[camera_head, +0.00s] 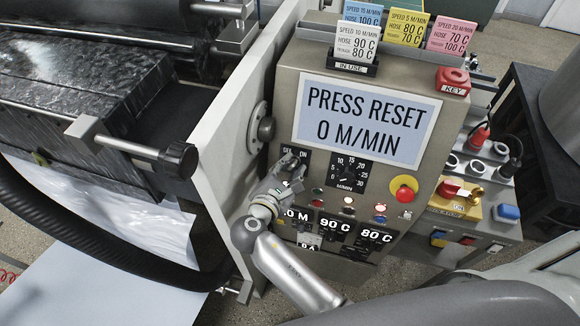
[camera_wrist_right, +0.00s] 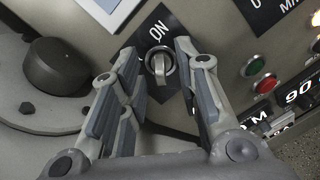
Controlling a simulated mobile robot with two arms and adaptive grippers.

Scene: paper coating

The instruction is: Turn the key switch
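The key switch (camera_wrist_right: 160,64) is a round metal knob on a black plate marked ON in the right wrist view. In the head view its OFF/ON plate (camera_head: 303,155) sits at the panel's left side, below the display, and my gripper hides most of the switch. My right gripper (camera_head: 289,170) is at the switch. In the right wrist view its fingers (camera_wrist_right: 157,52) are apart, one on each side of the knob, with visible gaps. I cannot tell how far the tips are from the plate. My left gripper is not in view.
The display (camera_head: 367,118) reads PRESS RESET 0 M/MIN. A speed dial (camera_head: 347,172) is right of the switch, with a red-on-yellow stop button (camera_head: 404,188) farther right. A red KEY holder (camera_head: 453,80) is on top. A round black knob (camera_wrist_right: 57,66) is left of the gripper.

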